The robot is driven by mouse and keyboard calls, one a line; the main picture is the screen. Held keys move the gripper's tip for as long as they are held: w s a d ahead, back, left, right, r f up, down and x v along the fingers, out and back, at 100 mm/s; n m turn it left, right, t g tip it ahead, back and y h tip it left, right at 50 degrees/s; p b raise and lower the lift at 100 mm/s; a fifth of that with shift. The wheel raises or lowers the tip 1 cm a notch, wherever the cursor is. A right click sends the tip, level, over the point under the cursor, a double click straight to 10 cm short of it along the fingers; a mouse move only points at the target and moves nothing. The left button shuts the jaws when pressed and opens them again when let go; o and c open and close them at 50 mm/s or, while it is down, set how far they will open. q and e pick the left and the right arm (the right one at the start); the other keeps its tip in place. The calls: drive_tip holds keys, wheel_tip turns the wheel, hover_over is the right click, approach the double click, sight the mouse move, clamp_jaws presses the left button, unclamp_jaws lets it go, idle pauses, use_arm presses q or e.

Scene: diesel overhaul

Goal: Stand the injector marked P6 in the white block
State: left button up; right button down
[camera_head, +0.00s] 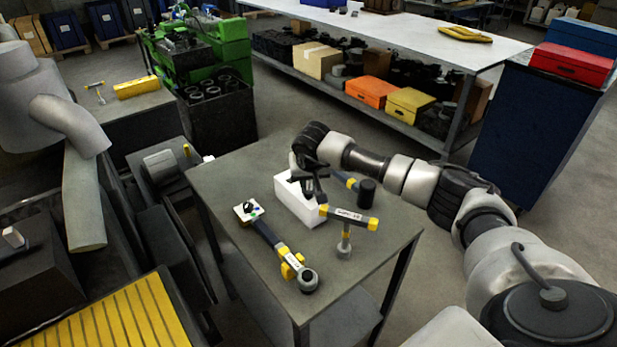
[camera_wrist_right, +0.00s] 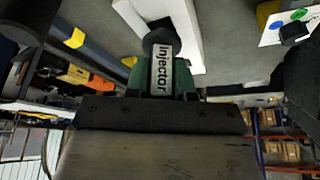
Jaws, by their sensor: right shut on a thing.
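The white block (camera_head: 298,203) stands on the grey table (camera_head: 228,176), partly hidden behind my right gripper. My right gripper (camera_head: 312,190) is over the block and shut on the injector. In the right wrist view the injector (camera_wrist_right: 161,68) sits between the green jaw pads and has a dark round end and a white label reading "Injector". No P6 mark is readable. The white block (camera_wrist_right: 190,30) shows just beyond the injector there, and I cannot tell whether they touch or how far the injector is in. My left gripper is out of view.
A wrench-like tool (camera_head: 268,235) and a small white plate with coloured dots (camera_head: 249,210) lie left of the block. A yellow-and-black labelled tool (camera_head: 347,216) and a dark-headed mallet (camera_head: 367,191) are close on its right.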

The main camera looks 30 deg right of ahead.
drive_tip(key=shift+f+b, duration=0.5)
drive_tip(key=shift+f, duration=0.15)
drive_tip(key=c, duration=0.9)
unclamp_jaws()
drive_tip(key=b+v, duration=0.2)
drive_tip(key=v, duration=0.8)
drive_tip(key=shift+s+r, duration=0.2)
drive_tip(key=shift+r, duration=0.2)
